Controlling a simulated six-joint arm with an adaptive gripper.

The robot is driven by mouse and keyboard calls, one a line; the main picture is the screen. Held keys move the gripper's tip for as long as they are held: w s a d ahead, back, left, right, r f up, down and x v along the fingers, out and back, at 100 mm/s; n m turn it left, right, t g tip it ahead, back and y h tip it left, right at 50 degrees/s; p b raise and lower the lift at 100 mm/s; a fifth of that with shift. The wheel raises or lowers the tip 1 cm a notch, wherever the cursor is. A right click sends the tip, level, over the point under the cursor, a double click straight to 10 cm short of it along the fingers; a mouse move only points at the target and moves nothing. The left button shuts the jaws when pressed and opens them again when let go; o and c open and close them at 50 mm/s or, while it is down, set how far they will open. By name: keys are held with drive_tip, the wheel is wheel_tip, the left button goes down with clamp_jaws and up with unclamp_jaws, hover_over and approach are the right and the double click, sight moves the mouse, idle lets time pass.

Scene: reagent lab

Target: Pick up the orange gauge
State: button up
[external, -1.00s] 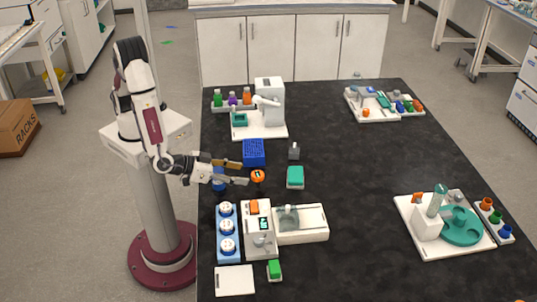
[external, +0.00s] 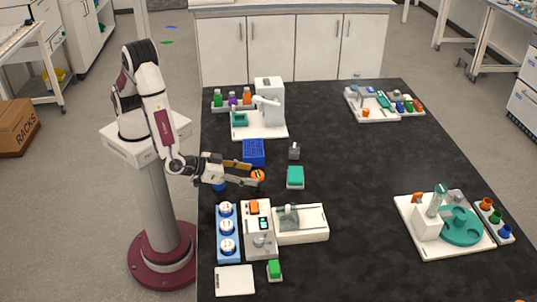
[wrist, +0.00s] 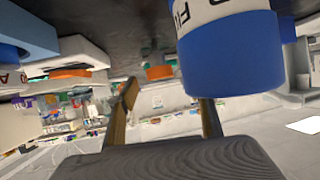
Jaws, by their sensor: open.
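The orange gauge (external: 258,176) is small and round with a dark face. It stands on the black bench in the external view. My gripper (external: 250,175) is open, low over the bench, with its fingertips right at the gauge, one on either side as seen from outside. I cannot tell whether they touch it. In the wrist view, an orange thing (wrist: 159,73), likely the gauge, shows beyond and between the open fingers (wrist: 167,95).
A blue round object with a white band (wrist: 232,55) is very close to the wrist camera. A blue rack (external: 254,151) lies behind my gripper, and a teal-topped box (external: 295,177) to the right. A white device (external: 257,235) stands in front.

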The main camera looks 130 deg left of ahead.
sight(257, 174)
drive_tip(key=shift+x, duration=2)
drive_tip(key=shift+w+r, duration=0.1)
drive_tip(key=shift+r, duration=0.05)
drive_tip(key=c, duration=1.2)
